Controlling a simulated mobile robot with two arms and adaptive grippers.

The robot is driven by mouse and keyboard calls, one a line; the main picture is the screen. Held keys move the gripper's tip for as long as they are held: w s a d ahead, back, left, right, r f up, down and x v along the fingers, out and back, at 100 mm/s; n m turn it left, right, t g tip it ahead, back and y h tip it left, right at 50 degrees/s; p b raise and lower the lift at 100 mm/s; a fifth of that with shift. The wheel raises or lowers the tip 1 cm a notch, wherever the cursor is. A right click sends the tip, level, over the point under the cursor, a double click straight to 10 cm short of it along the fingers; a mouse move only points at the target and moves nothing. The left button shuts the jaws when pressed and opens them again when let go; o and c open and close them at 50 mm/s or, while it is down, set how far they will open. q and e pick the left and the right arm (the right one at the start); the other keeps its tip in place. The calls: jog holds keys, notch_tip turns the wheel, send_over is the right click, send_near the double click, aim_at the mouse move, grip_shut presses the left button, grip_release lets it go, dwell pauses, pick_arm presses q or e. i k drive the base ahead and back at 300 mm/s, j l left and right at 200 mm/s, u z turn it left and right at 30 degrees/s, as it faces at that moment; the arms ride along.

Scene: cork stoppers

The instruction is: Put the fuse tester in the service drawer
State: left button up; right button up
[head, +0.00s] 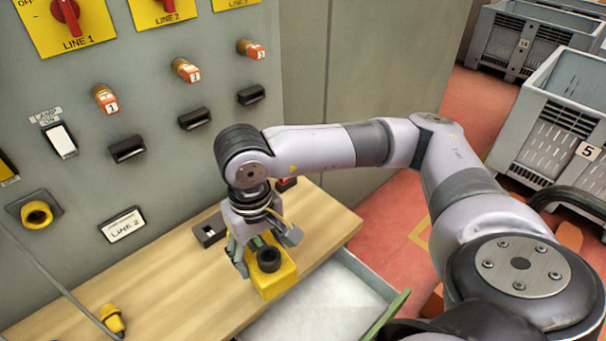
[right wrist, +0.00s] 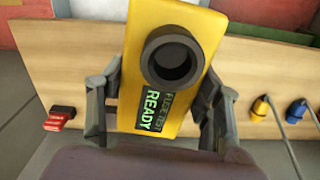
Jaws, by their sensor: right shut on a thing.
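The fuse tester is a yellow block (head: 278,281) with a black round socket and a small green display. My right gripper (head: 262,246) is shut on it from above, over the front part of the wooden bench. In the right wrist view the tester (right wrist: 182,22) sits between the two fingers (right wrist: 155,110), and its display reads "FUSE TEST READY". I cannot tell whether it touches the bench top. The service drawer (head: 385,316) is pulled out below the bench front, with a pale, empty-looking inside and a green front edge. My left gripper is not in view.
The wooden bench (head: 180,290) stands against a grey panel with switches and numbered orange plugs. A black block (head: 209,232) lies behind the gripper. A yellow plug (head: 112,319) is at the bench's left. Grey crates (head: 550,140) stand at right.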

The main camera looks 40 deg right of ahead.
aim_at(312, 313)
jog(key=j+z, duration=0.1)
jog(key=z, duration=0.3)
jog(key=j+z, duration=0.1)
jog(key=z, duration=0.25)
jog(key=k+j+z, duration=0.1)
jog(key=z, duration=0.3)
jog(key=k+j, duration=0.2)
jog(key=j, duration=0.15)
